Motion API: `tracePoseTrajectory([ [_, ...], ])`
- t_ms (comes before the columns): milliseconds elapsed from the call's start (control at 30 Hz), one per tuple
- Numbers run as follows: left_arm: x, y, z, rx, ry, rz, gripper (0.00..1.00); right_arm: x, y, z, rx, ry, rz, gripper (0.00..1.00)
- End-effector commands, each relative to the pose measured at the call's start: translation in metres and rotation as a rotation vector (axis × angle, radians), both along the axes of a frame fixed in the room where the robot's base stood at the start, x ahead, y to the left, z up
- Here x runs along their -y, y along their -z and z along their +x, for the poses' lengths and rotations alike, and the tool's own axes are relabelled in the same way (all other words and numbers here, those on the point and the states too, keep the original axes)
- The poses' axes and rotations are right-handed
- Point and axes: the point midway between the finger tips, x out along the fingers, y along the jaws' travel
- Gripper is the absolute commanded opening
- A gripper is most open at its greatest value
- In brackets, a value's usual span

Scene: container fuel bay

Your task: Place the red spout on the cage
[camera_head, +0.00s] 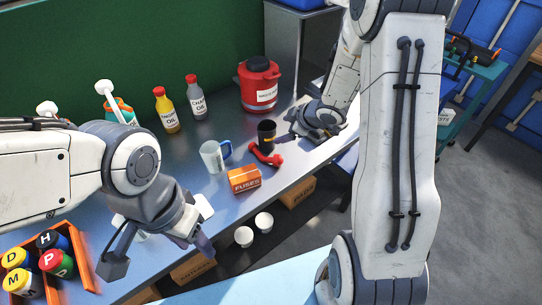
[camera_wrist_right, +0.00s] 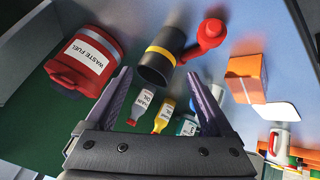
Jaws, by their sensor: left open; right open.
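The red spout (camera_head: 265,155) lies on the blue-grey bench, beside a black cup-like cylinder (camera_head: 267,134) and behind the orange fuse box. In the right wrist view the spout (camera_wrist_right: 209,33) is at the top, right of the black cylinder with a yellow band (camera_wrist_right: 163,57). My right gripper (camera_head: 300,128) is open and low over the bench, right of the cylinder; its spread fingers show in the wrist view (camera_wrist_right: 160,88) with nothing held. My left gripper (camera_head: 190,238) is open near the bench's front edge; its fingertips are hard to make out. I cannot identify a cage.
A red waste fuel can (camera_head: 259,87), oil bottles (camera_head: 166,110) and a clear mug (camera_head: 212,156) stand on the bench. The orange fuse box (camera_head: 244,179) is near the front edge. An orange crate of lidded containers (camera_head: 83,257) is at left. White cups (camera_head: 264,222) are below.

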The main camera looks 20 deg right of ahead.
Motion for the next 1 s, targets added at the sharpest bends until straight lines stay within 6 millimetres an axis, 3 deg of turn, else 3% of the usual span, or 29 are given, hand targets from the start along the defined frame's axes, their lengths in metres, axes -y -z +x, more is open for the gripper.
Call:
tracePoseTrajectory([
  [33,0.000,0.005,0.000,0.000,0.000,0.000,0.50,0.023,0.026,-0.006,0.011,-0.033,0.061,0.87],
  [167,0.000,0.009,0.000,0.000,0.000,0.000,0.50,0.047,0.057,-0.036,0.075,-0.155,0.246,0.87],
  [300,0.000,0.011,0.000,0.000,0.001,0.000,0.50,0.057,0.069,-0.073,0.137,-0.235,0.422,0.87],
  [433,0.000,0.011,0.000,0.000,0.001,0.000,0.50,0.059,0.070,-0.092,0.173,-0.272,0.512,0.87],
  [700,0.000,0.002,0.000,0.000,0.000,0.000,0.50,0.031,0.082,-0.076,0.180,-0.287,0.539,0.87],
  [1000,0.000,-0.009,0.000,0.000,0.000,0.000,0.50,0.013,0.091,-0.057,0.179,-0.286,0.535,0.87],
])
